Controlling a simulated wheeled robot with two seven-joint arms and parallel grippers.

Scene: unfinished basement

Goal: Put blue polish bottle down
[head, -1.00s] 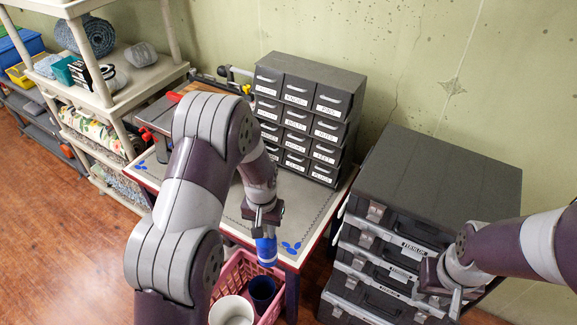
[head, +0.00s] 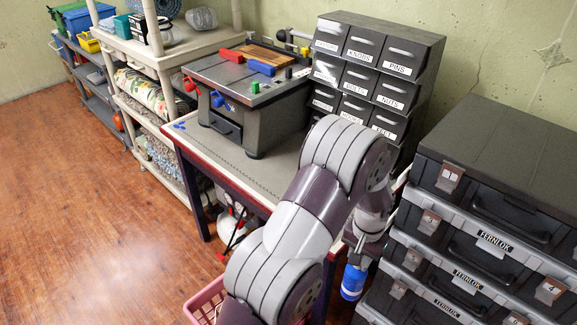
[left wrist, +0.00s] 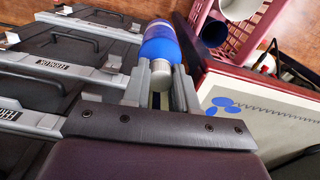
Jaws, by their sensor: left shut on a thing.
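My left gripper (head: 360,259) is shut on the blue polish bottle (head: 353,283), which hangs low beside the table's right end, near the stacked cases. In the left wrist view, the bottle (left wrist: 161,42) sticks out beyond the two fingers (left wrist: 160,88), with its pale cap end between them. The gap between table and cases lies around the bottle in that view. The workbench table (head: 268,180) has a pale top and a dark red edge; my left arm hides part of it. My right gripper is out of view.
A dark drawer cabinet (head: 372,68) and a grey workbench unit (head: 240,98) stand on the table. Stacked black toolboxes (head: 490,185) rise at right. A pink basket (head: 205,302) sits on the floor; the left wrist view shows cups in it. Shelves (head: 165,60) stand at left.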

